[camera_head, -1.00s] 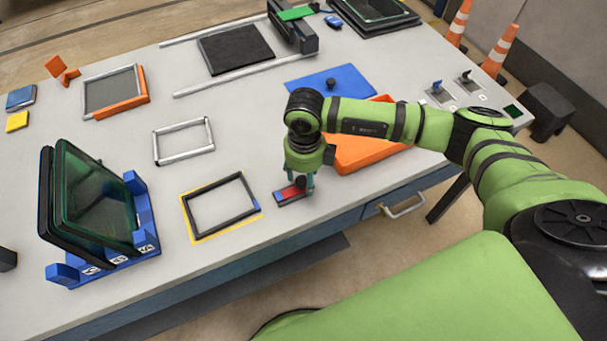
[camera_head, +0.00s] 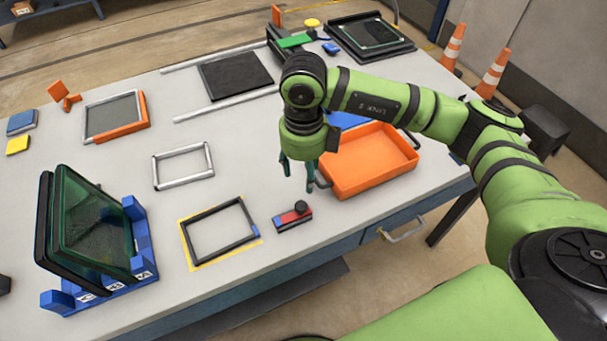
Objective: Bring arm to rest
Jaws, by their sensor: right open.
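My right arm comes in from the right over the table. Its right gripper (camera_head: 299,175) hangs pointing down, open and empty, above the table. It is beyond a small red and dark block with a black knob (camera_head: 293,217), and apart from it. The gripper is beside the left edge of an orange tray (camera_head: 370,187), partly in front of it. My left gripper is not in view.
A black frame (camera_head: 220,231) lies in a yellow outline left of the knob block. A blue rack (camera_head: 128,280) holds dark glass panels (camera_head: 95,220). A silver frame (camera_head: 183,166) and an orange-edged panel (camera_head: 114,115) lie further back. Orange cones (camera_head: 493,73) stand beyond the table.

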